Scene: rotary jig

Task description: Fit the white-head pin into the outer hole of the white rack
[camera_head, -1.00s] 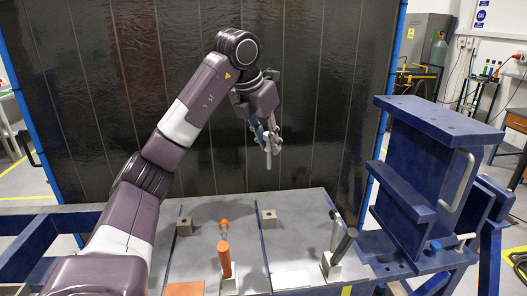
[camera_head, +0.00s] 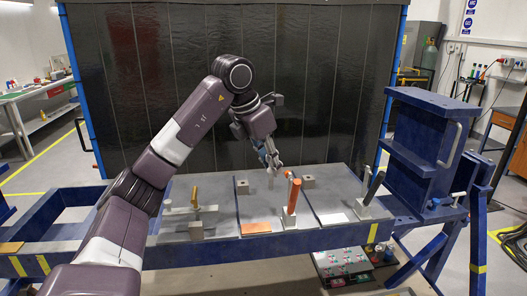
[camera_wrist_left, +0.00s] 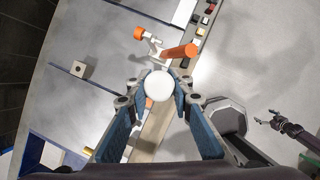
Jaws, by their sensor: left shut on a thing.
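My left gripper (camera_head: 270,160) is shut on the white-head pin, which hangs below the fingers, pale and roughly upright, over the far part of the bench in the head view (camera_head: 270,180). The left wrist view shows its round white head (camera_wrist_left: 159,86) between the blue-padded fingers. The rack beside the white plate (camera_head: 333,218), at the right of the bench, is a pale stand (camera_head: 363,209) with a dark cylinder and a thin light post; its holes cannot be made out. The pin is apart from it. My right gripper (camera_wrist_left: 266,118) is small at the wrist view's right; its opening is unclear.
A rack with orange cylinders (camera_head: 293,196) stands mid-bench beside an orange plate (camera_head: 262,227). A rack with a yellow-orange pin (camera_head: 195,196) is at the left. Square blocks (camera_head: 308,182) sit at the back. A blue frame (camera_head: 425,140) rises at the right.

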